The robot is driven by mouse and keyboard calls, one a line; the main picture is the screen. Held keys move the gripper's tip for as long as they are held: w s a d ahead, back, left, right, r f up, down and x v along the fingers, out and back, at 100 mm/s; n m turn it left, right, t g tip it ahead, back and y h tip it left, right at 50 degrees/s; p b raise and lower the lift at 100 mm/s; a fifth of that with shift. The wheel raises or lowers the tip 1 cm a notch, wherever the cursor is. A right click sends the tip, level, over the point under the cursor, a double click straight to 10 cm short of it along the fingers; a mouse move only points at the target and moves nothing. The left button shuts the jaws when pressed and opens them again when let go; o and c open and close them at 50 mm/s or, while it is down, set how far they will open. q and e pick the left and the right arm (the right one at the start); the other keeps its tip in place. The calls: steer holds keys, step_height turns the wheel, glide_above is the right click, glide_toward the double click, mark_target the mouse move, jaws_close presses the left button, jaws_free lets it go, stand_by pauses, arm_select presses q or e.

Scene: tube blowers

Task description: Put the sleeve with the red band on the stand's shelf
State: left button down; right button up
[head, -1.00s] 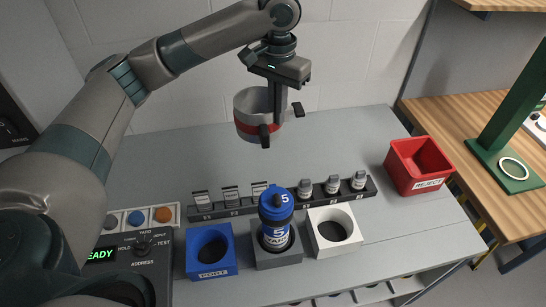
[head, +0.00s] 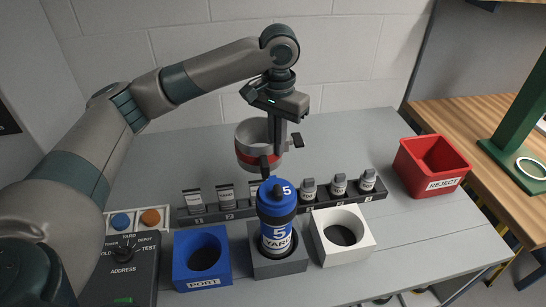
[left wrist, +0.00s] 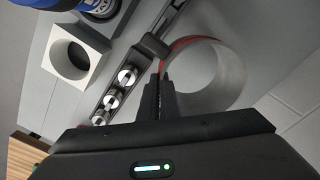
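The sleeve with the red band (head: 247,153) is a grey open ring held upright above the grey table. My left gripper (head: 280,152) comes down at its right side and is shut on its wall. In the left wrist view the two fingers (left wrist: 160,92) are close together at the edge of the sleeve (left wrist: 215,80), where a strip of red shows. A green stand (head: 508,135) rises from the wooden table at the right. It is cut off by the picture's edge, and I cannot make out its shelf. My right gripper is not in view.
Below the sleeve are a rack (head: 240,208) of small labelled items, a blue PORT holder (head: 187,262), a blue tube (head: 277,210) in a grey holder and a white holder (head: 362,250). A red REJECT bin (head: 428,172) stands between these and the wooden table. A control box (head: 125,275) is at left.

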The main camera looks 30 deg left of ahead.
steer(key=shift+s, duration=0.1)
